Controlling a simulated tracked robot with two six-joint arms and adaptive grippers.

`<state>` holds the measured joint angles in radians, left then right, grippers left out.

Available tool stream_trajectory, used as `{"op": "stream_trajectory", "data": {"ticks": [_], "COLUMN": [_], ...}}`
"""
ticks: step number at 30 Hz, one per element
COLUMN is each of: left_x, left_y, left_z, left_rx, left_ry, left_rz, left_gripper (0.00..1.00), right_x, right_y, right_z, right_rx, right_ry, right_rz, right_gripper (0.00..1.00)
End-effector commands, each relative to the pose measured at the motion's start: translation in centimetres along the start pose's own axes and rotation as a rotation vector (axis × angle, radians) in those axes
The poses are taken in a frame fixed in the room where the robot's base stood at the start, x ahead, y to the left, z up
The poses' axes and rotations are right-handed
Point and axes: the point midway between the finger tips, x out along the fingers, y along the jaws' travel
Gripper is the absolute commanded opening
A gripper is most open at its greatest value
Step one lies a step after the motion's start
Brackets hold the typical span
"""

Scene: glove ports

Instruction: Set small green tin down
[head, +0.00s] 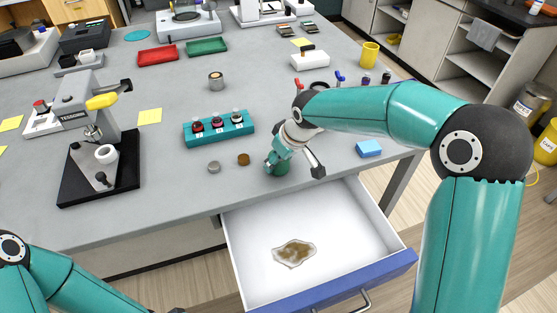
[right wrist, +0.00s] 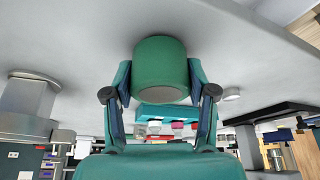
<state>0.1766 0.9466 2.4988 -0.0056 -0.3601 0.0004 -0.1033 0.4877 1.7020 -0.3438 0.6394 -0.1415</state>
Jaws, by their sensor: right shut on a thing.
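The small green tin (head: 281,169) is at the front edge of the grey bench, just behind the open drawer. My right gripper (head: 276,160) is shut on it. In the right wrist view the tin (right wrist: 160,68) sits between the two fingers (right wrist: 160,85), one on each side. I cannot tell whether its base touches the bench top. Of my left arm, only links show at the lower left; a dark bit at the bottom edge may be its gripper (head: 178,310), mostly cut off.
A teal rack (head: 218,134) with several bottles stands behind and left of the tin. Two small discs, grey (head: 213,167) and brown (head: 243,159), lie left of it. A blue block (head: 369,148) lies right. The open drawer (head: 345,215) holds a brown patch (head: 294,252).

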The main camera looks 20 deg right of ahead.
Motion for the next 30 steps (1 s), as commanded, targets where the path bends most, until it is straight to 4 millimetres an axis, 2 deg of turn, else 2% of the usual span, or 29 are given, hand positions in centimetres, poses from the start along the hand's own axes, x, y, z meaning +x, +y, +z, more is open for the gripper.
{"op": "stream_trajectory", "data": {"ticks": [3, 11, 12, 16, 26, 30], "left_x": [-0.04, 0.12, 0.18, 0.09, 0.03, 0.03], "left_y": [0.02, -0.04, -0.06, -0.03, -0.01, -0.01], "left_z": [0.00, 0.00, 0.00, 0.00, 0.00, -0.01], "left_rx": [0.000, 0.000, 0.000, 0.000, 0.000, 0.000], "left_ry": [0.000, 0.000, 0.000, 0.000, 0.000, 0.000], "left_rz": [0.000, 0.000, 0.000, 0.000, 0.000, 0.000], "left_gripper": [0.40, 0.40, 0.40, 0.40, 0.40, 0.40], "right_x": [0.62, 0.74, 0.80, 0.71, 0.65, -0.02], "right_y": [0.01, -0.01, -0.02, -0.04, -0.06, -0.04], "right_z": [0.26, 0.27, 0.31, 0.26, 0.20, 0.11], "right_rx": [0.000, 0.000, 0.000, 0.000, -0.001, -0.001], "right_ry": [0.001, 0.001, 0.001, 0.001, 0.001, 0.003], "right_rz": [0.000, 0.000, 0.000, 0.000, -0.001, 0.000], "right_gripper": [0.20, 0.20, 0.58, 0.80, 0.82, 0.82]}}
